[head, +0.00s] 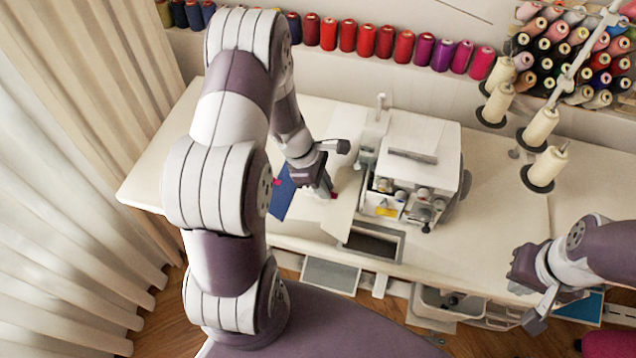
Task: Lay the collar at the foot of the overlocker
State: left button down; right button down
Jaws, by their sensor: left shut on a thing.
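The overlocker (422,150) is a white machine on the table, right of centre. A dark blue flat piece (283,194), which looks like the collar, shows just left of my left gripper, with small red spots near it. My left gripper (325,192) points down beside the overlocker's left front and is shut on the collar; its fingers hide the grip. I cannot tell whether the collar touches the table. My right gripper (527,288) is at the table's front right edge, away from the overlocker; its fingertips are unclear.
The cream table (500,215) has free room right of the overlocker. Several cream thread cones (541,127) stand behind it to the right. Coloured spools (366,40) line the back ledge. An open grey tray-like recess (373,241) lies at the front edge. Curtains (60,220) hang at left.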

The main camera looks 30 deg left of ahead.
pick_arm(q)
jog(key=shift+f, duration=0.1)
dwell(0.4)
jog(key=c, duration=1)
grip_release()
jog(key=shift+c, duration=0.2)
jog(key=v, duration=1.3)
jog(key=s+d+r+m+y, duration=0.1)
jog(key=d+m, duration=0.4)
jog(key=m, duration=0.5)
jog(key=s+d+r+m+y, duration=0.1)
jog(key=s+d+m+y, duration=0.2)
jog(key=s+m, duration=0.3)
jog(key=d+m, duration=0.1)
jog(key=m, duration=0.3)
jog(key=shift+s+d+r+m, duration=0.35)
jog(key=shift+d+r+m, duration=0.05)
